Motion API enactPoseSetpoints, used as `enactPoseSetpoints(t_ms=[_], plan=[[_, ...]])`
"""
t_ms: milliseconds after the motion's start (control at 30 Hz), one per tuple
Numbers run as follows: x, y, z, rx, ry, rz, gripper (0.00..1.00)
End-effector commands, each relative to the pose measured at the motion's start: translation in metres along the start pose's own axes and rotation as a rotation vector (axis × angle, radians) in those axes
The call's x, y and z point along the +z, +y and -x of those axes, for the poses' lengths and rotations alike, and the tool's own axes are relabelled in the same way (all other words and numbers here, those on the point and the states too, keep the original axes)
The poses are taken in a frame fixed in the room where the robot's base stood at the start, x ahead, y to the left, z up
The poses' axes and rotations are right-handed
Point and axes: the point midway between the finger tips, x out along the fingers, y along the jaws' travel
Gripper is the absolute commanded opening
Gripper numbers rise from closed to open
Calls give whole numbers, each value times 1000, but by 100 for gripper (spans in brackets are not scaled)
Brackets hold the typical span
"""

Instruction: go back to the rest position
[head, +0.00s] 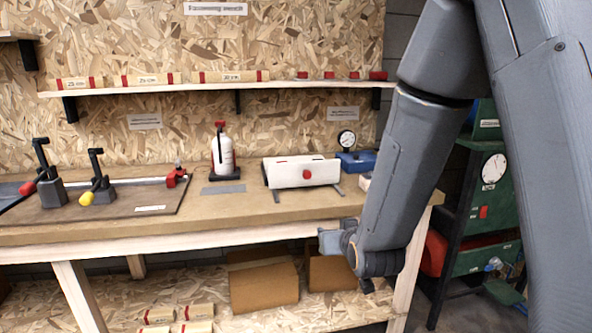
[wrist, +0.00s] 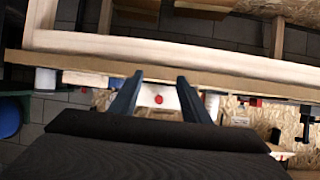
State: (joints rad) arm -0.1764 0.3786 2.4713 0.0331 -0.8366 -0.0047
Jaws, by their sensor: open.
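My gripper (wrist: 160,80) shows in the wrist view with its two dark fingers apart and nothing between them. Beyond the gap, a white box with a red knob (wrist: 148,97) is visible at a distance. In the head view my grey arm hangs down on the right, in front of the bench's right end. Its lower end is by the bench's front edge, and the fingers cannot be made out clearly there. The same white box (head: 288,174) stands on the bench (head: 240,212), behind and left of the arm's end.
A white bottle with a red top (head: 223,157), a dial gauge on a blue box (head: 355,160) and a dark board with clamps (head: 130,200) are on the bench. Cardboard boxes (head: 263,287) sit on the lower shelf. A green rack (head: 490,200) stands right, partly behind my arm.

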Motion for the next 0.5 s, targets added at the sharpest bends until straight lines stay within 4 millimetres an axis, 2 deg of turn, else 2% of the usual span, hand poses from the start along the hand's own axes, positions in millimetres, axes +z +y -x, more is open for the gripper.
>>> enactPoseSetpoints(t_ms=[167,267,367,500], plan=[[35,22,33,31,-258,-23,43],[60,32,61,46,-418,-39,43],[81,41,95,60,-576,-58,43],[107,49,151,76,-795,-88,43]])
